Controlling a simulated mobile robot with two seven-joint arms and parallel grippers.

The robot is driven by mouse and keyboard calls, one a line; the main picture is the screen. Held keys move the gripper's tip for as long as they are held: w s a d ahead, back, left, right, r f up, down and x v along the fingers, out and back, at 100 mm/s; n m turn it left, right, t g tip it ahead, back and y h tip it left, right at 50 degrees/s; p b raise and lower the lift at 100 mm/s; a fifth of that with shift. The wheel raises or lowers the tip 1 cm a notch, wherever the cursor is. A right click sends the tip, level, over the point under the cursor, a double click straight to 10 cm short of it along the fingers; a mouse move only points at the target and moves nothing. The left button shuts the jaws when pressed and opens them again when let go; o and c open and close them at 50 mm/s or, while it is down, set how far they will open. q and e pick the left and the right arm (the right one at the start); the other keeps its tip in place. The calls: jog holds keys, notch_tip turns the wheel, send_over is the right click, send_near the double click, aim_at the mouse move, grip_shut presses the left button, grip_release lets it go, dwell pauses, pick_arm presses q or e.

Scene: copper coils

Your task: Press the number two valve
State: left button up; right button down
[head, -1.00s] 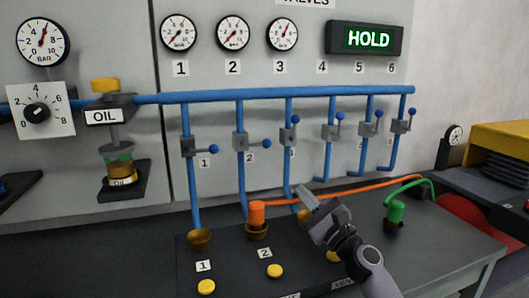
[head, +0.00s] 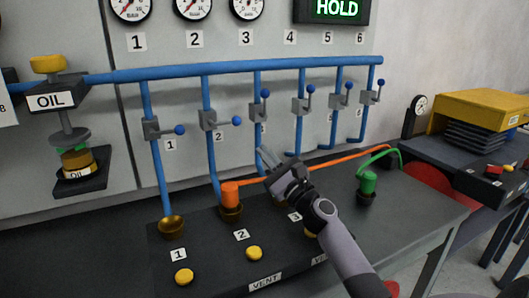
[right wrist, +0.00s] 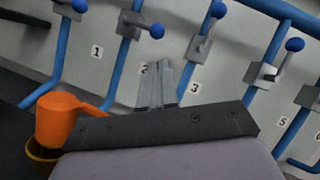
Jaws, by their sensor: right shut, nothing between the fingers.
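The number two valve (head: 208,121) is a grey block on the second blue pipe, above a small 2 label. Its lever lies sideways and ends in a blue knob (head: 237,120). The valve also shows at upper left in the right wrist view (right wrist: 128,25), with its blue knob (right wrist: 157,31). On the bench, a yellow button (head: 253,253) sits below another 2 label (head: 241,235). My right gripper (head: 265,156) is shut and empty, touching nothing I can see. In the head view its tips overlap the third pipe, lower right of valve two. My left gripper is out of view.
Valve one (head: 151,128) has a sideways lever; valves three to six have raised levers. An orange plug (head: 230,194) and green plug (head: 368,182) stand in bench sockets, with hoses behind my gripper. A display (head: 334,10) reads HOLD.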

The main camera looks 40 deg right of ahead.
jog(key=x, duration=0.8)
jog(key=shift+r, duration=0.1)
dwell(0.3)
